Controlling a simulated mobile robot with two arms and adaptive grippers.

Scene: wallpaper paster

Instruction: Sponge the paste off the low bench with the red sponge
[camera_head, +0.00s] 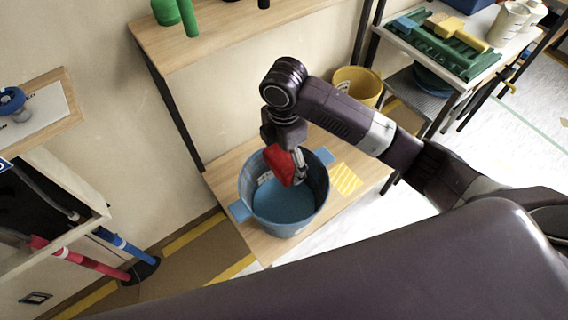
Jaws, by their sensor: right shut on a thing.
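The low bench (225,177) is a light wooden top below a higher shelf. A blue bucket (285,224) with two side handles stands on it, with a blue inside bottom. My right gripper (294,172) points down at the bucket's mouth, shut on the red sponge (281,165). The sponge is over or just inside the bucket; the exact depth is hard to tell. A yellow striped patch (346,178) lies on the bench right of the bucket. I cannot tell whether it is paste. My left gripper is not in view.
A higher wooden shelf (215,42) holds green items. A cart (478,72) with a green tray is at the upper right. Pink and blue poles (90,262) stand lower left.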

